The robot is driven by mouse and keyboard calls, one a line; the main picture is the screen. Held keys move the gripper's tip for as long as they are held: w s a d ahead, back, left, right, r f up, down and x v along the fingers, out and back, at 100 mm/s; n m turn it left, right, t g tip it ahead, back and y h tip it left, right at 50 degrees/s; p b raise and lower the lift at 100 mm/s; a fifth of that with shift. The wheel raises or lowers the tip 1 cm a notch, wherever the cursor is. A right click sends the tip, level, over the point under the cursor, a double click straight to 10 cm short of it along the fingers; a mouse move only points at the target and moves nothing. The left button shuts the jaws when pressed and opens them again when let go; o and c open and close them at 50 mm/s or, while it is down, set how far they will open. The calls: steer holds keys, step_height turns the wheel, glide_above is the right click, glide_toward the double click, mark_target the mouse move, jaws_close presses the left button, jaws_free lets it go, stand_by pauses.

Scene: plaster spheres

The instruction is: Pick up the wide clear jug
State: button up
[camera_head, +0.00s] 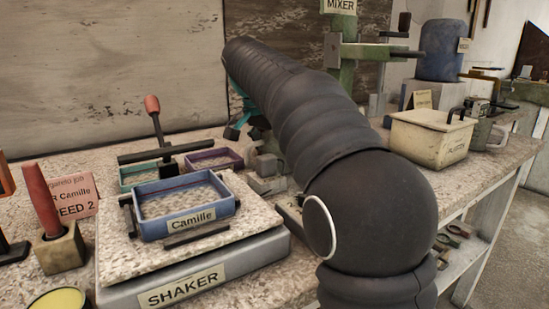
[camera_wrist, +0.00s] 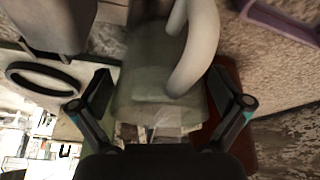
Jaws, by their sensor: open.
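In the wrist view a see-through, greyish-green vessel, apparently the wide clear jug (camera_wrist: 150,85), stands between the fingers of my gripper (camera_wrist: 160,88). A thick pale curved handle (camera_wrist: 200,45) shows beside its upper right. The fingers are spread, one on each side of the vessel; whether either touches it I cannot tell. In the head view my gripper (camera_head: 242,126) shows only in part behind my dark arm, near the wall. I cannot make out the jug there.
A shaker (camera_head: 190,285) carries a blue tray (camera_head: 190,231) at front left. A purple tray (camera_head: 215,160) lies behind it, near my gripper. A lidded cream box (camera_head: 430,140) stands right of my arm. A reddish thing (camera_wrist: 238,130) sits close beside the right finger.

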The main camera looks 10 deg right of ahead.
steer(key=c, duration=1.6)
